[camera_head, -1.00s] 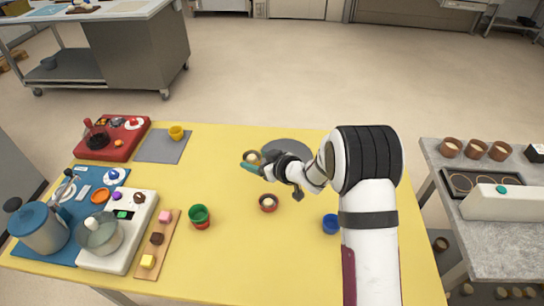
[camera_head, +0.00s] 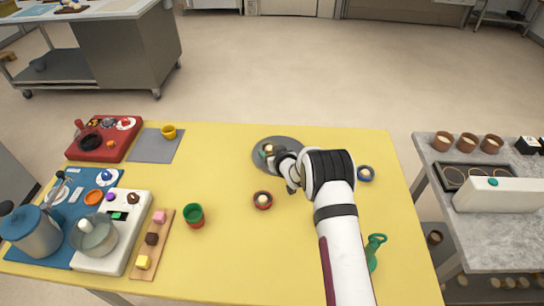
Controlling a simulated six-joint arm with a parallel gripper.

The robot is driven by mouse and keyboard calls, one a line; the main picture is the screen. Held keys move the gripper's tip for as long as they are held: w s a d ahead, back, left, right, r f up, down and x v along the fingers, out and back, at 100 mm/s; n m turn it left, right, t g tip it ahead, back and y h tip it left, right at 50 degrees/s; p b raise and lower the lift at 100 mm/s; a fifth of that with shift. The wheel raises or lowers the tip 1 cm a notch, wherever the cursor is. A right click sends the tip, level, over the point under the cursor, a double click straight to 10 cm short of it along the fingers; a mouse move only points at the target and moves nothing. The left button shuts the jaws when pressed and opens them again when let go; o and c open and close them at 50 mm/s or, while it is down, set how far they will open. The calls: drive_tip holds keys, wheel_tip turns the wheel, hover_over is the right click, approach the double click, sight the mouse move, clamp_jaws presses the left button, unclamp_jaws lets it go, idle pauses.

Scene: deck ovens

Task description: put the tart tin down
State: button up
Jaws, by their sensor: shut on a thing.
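My gripper (camera_head: 268,153) is over the left part of the dark grey round mat (camera_head: 291,142) at the back of the yellow table. It is shut on a small tart tin (camera_head: 268,148) with a pale filling. The arm and fingers hide part of the tin and of the mat. I cannot tell whether the tin touches the mat or hangs just above it. A second small round tin (camera_head: 262,200), dark red with a pale centre, stands on the table in front of the mat.
A green cup (camera_head: 193,215), a wooden strip (camera_head: 152,243) with coloured cubes and a white appliance (camera_head: 112,242) are to the left.

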drive_tip(key=shift+f, duration=1.1)
drive_tip(key=o, duration=1.5)
drive_tip(key=shift+f, duration=0.1)
